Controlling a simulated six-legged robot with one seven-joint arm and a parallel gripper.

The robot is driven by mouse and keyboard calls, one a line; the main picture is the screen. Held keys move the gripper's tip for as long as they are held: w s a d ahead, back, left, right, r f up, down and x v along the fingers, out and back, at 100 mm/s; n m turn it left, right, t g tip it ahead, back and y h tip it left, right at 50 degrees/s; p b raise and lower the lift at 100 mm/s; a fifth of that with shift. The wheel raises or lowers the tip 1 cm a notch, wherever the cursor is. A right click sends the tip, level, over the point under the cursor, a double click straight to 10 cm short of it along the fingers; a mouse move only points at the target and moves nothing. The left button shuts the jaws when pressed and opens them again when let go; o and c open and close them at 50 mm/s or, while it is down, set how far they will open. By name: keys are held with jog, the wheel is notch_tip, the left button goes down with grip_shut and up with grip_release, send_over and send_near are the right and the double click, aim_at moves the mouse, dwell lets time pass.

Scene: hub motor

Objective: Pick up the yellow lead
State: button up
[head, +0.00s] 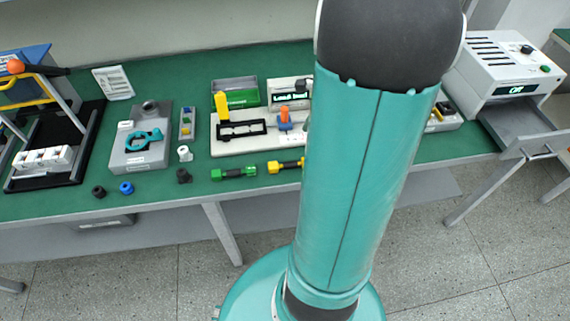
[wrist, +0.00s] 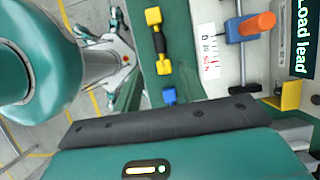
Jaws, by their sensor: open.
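The yellow lead has yellow ends and a dark middle. It lies on the green table near the front edge, partly hidden behind my arm in the head view (head: 285,165). It shows whole in the upper middle of the wrist view (wrist: 158,42). My gripper (wrist: 165,128) shows as a teal and black body across the bottom of the wrist view, apart from the lead and holding nothing that I can see. Its fingertips are not clearly seen. My arm hides the gripper in the head view.
A green lead (head: 233,173) lies left of the yellow one, and a blue one (wrist: 169,96) on its other side. Behind them stands a pale fixture with an orange-tipped lever (head: 284,113) and a "Load lead" display (wrist: 302,40). An open drawer (head: 515,125) juts out at right.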

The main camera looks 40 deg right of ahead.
send_near(291, 163)
jog(key=shift+x, duration=4.35)
grip_shut()
